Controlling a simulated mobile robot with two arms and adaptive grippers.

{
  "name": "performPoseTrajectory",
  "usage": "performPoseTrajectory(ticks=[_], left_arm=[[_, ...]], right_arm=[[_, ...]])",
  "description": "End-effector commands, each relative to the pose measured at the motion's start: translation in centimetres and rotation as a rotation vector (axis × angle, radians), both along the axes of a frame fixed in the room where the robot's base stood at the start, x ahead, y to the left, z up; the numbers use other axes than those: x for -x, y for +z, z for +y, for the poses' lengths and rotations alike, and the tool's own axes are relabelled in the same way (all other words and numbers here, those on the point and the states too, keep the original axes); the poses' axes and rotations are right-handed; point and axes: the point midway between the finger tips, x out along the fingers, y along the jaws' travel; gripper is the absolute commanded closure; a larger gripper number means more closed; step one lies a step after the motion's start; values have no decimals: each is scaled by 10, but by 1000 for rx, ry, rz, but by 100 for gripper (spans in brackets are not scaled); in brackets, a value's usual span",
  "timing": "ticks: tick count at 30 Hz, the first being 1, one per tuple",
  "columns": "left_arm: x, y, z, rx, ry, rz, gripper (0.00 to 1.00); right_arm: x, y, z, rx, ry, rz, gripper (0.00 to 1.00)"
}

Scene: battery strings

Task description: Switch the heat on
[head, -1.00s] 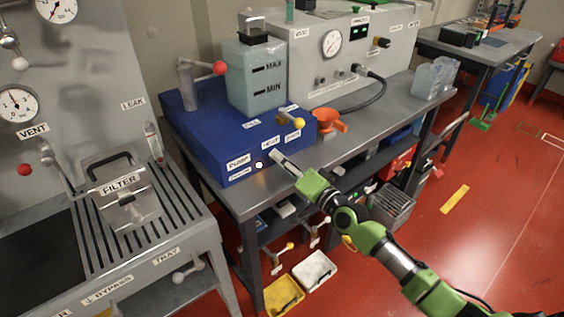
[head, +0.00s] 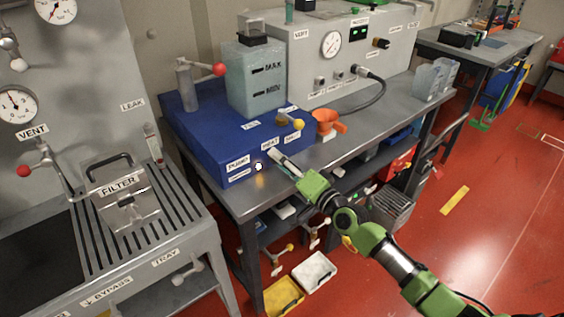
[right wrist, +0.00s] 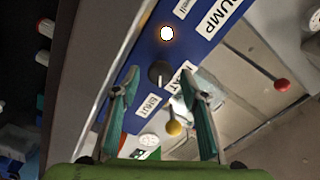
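The blue unit (head: 205,135) stands on the grey bench. It carries PUMP and HEAT labels; the HEAT label (head: 270,143) shows on its near right part. My right gripper (head: 282,160) is at the unit's front face. Its fingers are open, on either side of the knob; contact cannot be told. My left gripper is not in view.
A tank (head: 255,80) and a red-ball lever (head: 219,70) stand on the blue unit. The filter bench (head: 150,235) stands at left.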

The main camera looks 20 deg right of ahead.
Motion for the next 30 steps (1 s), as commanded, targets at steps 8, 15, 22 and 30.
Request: performPoseTrajectory(ticks=[8,15,22,30], left_arm=[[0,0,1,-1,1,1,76],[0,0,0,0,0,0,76],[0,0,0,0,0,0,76],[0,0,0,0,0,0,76]], right_arm=[[12,-2,-5,2,0,2,60],[56,-2,-20,4,2,4,60],[95,-2,-34,3,1,3,60],[112,0,-41,1,0,1,60]])
